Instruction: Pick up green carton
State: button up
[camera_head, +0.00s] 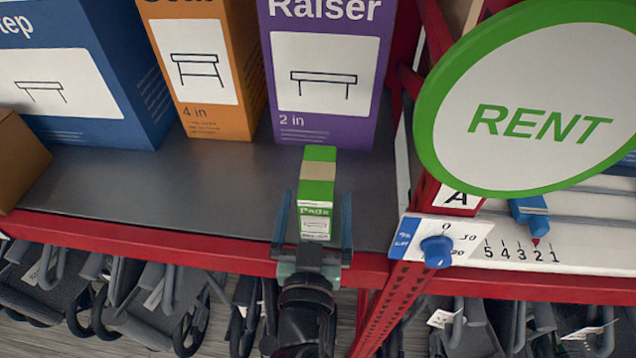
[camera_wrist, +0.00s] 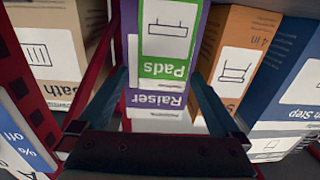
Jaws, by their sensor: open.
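The green carton (camera_head: 319,172) is a small box with a beige band and a white label reading "Pads". It sits on the grey shelf in front of the purple "Raiser" box. My gripper (camera_head: 319,222) is open, with one finger on each side of the carton's near end in the head view. In the wrist view the carton (camera_wrist: 169,42) appears upside down, ahead and between the fingers of my gripper (camera_wrist: 155,105). Whether the fingers touch it cannot be told.
The purple box (camera_head: 324,120), orange box (camera_head: 207,120) and blue box (camera_head: 80,100) stand behind on the grey shelf (camera_head: 200,185). A red shelf edge (camera_head: 150,244) runs in front. A round green RENT sign (camera_head: 540,100) and red upright (camera_head: 385,310) are at right.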

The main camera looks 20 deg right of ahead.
aim_at(318, 171)
jog(key=shift+w+d, duration=0.25)
jog(key=shift+w, duration=0.35)
jog(key=p+x, duration=0.1)
jog(key=x, duration=0.2)
jog(key=p+x, duration=0.1)
jog(key=shift+w+r+p, duration=0.3)
jog(key=shift+w+d+f, duration=0.1)
jog(key=shift+w, duration=0.25)
grip_shut()
